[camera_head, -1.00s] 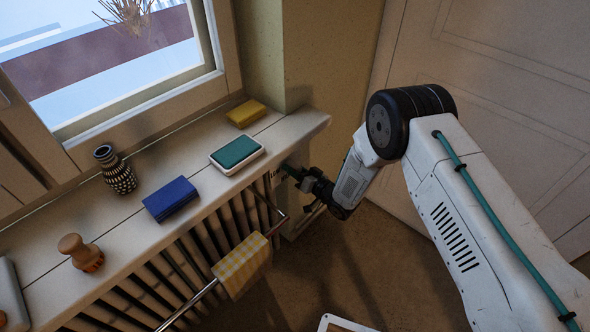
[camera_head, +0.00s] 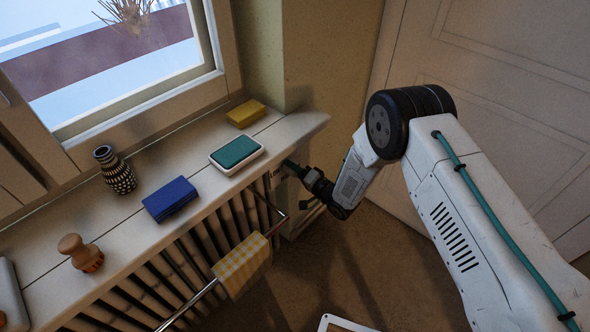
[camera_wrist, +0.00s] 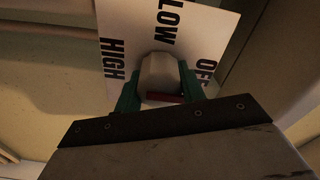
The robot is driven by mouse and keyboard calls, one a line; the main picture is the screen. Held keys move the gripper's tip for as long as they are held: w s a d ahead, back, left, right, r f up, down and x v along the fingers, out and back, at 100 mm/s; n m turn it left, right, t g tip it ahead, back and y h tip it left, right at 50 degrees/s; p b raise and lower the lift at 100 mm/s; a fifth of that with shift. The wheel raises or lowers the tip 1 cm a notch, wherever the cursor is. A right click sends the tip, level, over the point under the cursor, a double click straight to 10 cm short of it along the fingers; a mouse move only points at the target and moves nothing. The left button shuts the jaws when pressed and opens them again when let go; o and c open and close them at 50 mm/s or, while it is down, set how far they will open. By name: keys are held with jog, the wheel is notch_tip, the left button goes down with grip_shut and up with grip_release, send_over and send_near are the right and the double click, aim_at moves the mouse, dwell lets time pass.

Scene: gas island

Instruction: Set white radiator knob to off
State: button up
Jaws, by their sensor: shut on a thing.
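The white radiator knob (camera_wrist: 158,72) is in the middle of the wrist view, in front of a white label plate (camera_wrist: 131,22) marked HIGH, LOW and OFF. A red mark shows low on the knob's right side, on the side toward OFF. My gripper (camera_wrist: 158,88) is shut on the knob, with one green finger on each side. In the head view my gripper (camera_head: 292,168) is at the right end of the radiator, under the sill's edge. The knob is too small and hidden to make out there.
The sill (camera_head: 120,235) above the radiator (camera_head: 185,255) holds a yellow sponge (camera_head: 245,113), a teal-topped dish (camera_head: 236,152), a blue block (camera_head: 170,198), a patterned vase (camera_head: 115,170) and a wooden-handled brush (camera_head: 80,252). A checked cloth (camera_head: 242,265) hangs on a front rail.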

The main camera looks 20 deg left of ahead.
jog(key=shift+s+a+f, duration=0.1)
jog(key=shift+s+a, duration=0.05)
jog(key=shift+s, duration=0.05)
jog(key=o, duration=1)
jog(key=shift+c, duration=0.2)
jog(key=shift+w, duration=0.1)
jog(key=v, duration=0.8)
